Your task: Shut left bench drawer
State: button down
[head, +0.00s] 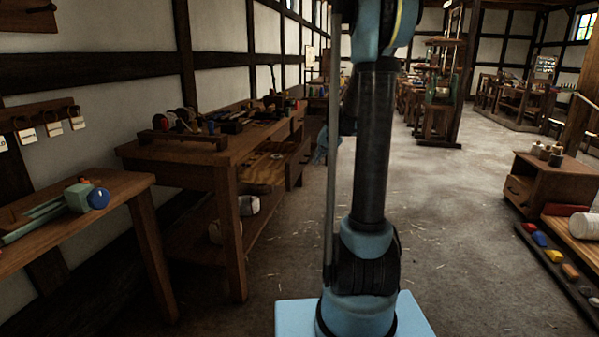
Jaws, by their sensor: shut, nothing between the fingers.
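The wooden workbench (180,154) stands along the left wall. One drawer (299,163) is pulled out from under its top, toward the aisle. Its inside shows, with small light pieces lying in it. Its front panel faces right and bears a dark handle. Part of the bench farther along is hidden behind my arm. My gripper is not to be made out in this view; only upright arm parts show in the middle.
A small blue shape (320,146) shows beyond the drawer, partly hidden and unclear. A nearer table (120,190) holds a teal tool. A low wooden cabinet (546,184) and a tray of coloured blocks (553,260) stand right.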

send_near(295, 175)
notch_tip(295, 175, down, 3)
jog(key=shift+w+a+f, duration=0.25)
jog(key=shift+w+a, duration=0.5)
jog(key=shift+a, duration=0.15)
dwell(0.4)
